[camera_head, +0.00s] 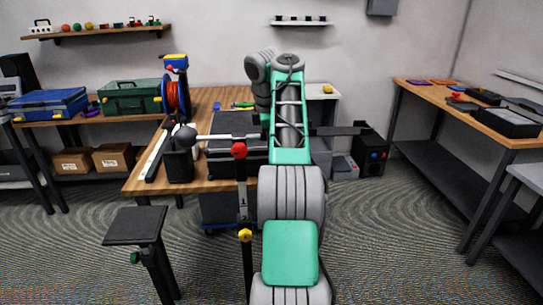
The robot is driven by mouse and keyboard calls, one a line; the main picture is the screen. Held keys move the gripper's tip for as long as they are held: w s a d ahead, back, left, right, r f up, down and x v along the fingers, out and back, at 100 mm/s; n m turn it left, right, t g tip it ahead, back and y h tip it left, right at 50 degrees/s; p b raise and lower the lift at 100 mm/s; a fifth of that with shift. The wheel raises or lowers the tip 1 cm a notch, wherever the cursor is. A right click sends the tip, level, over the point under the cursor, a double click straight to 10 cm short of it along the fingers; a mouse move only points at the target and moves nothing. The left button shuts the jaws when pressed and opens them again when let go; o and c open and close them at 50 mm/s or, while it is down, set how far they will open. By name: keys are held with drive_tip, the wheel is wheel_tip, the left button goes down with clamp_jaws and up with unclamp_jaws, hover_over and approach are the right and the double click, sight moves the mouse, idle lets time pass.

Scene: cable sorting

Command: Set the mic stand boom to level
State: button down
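The mic stand's upright pole (247,265) stands in front of the table, just left of my arm. A red knob (239,150) sits near its top and a yellow knob (245,235) lower down. The pale boom (222,137) runs close to level from the dark ball-shaped mic head (185,137) at left to behind my arm. A dark bar (340,130) shows at similar height right of my arm; I cannot tell whether it belongs to the boom. My arm covers the middle of this line. My gripper is hidden behind my arm.
A small black-topped stand (135,226) is at front left. A workbench (430,95) is at right. Floor between is clear.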

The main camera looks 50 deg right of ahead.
idle(0.3)
drive_tip(key=c, duration=1.2)
unclamp_jaws()
drive_tip(key=p+v, duration=0.4)
drive_tip(key=v, duration=0.4)
drive_tip(key=shift+p, duration=0.3)
drive_tip(key=shift+d, duration=0.1)
